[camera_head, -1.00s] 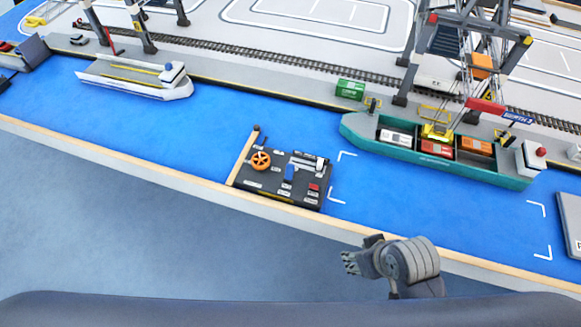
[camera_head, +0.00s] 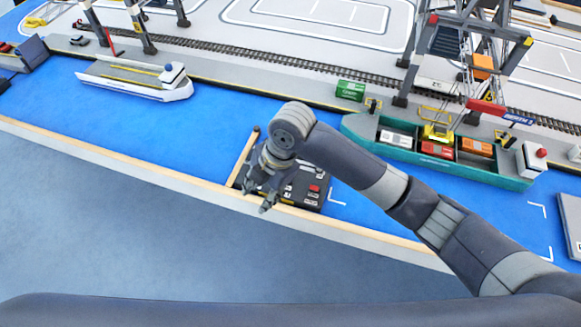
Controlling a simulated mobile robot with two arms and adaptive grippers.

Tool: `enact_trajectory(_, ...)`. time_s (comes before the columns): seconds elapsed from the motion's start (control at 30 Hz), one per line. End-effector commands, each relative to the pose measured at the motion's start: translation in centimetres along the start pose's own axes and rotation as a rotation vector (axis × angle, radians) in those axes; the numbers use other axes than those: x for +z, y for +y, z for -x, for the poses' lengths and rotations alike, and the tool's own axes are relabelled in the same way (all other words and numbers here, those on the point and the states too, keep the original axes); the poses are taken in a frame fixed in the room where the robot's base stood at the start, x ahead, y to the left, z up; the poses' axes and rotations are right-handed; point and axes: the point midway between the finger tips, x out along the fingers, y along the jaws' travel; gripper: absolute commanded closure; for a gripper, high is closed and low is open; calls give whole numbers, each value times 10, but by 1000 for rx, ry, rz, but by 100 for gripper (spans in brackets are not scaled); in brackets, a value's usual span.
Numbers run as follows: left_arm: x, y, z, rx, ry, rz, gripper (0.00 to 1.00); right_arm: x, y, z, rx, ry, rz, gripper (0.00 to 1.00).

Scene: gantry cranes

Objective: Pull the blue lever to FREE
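The black control panel (camera_head: 306,200) sits on the near edge of the blue water, and my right arm covers much of it. A red button (camera_head: 314,188) shows on its right side. The blue lever is hidden behind my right arm and gripper. My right gripper (camera_head: 257,195) hangs over the left part of the panel, with its fingers spread apart and pointing down and toward me. I see nothing held in it, and I cannot tell whether it touches the panel. My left gripper is out of view.
A green ship (camera_head: 470,172) with containers lies behind my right arm, under a gantry crane (camera_head: 465,45). A white ship (camera_head: 135,80) is at the upper left.

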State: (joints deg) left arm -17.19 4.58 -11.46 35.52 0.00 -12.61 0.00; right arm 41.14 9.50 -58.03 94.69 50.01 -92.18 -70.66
Motion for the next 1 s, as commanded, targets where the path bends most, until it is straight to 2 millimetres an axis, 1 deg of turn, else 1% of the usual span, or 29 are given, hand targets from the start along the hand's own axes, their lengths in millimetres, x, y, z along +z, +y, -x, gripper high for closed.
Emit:
enact_trajectory(0.03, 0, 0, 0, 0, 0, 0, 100, 14, 8, 8, -30, -36, 78, 62)
enact_trajectory(0.1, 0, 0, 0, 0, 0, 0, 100, 30, 15, 17, -80, -71, 183, 62)
enact_trajectory(0.2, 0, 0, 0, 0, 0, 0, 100, 56, 23, 34, -148, -116, 302, 62)
enact_trajectory(0.3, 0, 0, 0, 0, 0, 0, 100, 79, 30, 52, -201, -151, 385, 62)
enact_trajectory(0.4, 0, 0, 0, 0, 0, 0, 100, 95, 34, 66, -235, -171, 435, 62)
enact_trajectory(0.53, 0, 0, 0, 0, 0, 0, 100, 105, 36, 74, -256, -182, 463, 62)
enact_trajectory(0.67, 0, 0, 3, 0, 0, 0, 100, 108, 34, 67, -261, -181, 468, 62)
enact_trajectory(0.77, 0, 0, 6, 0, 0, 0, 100, 111, 31, 52, -262, -179, 466, 62)
enact_trajectory(1.0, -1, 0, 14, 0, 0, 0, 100, 121, 22, 8, -261, -180, 465, 62)
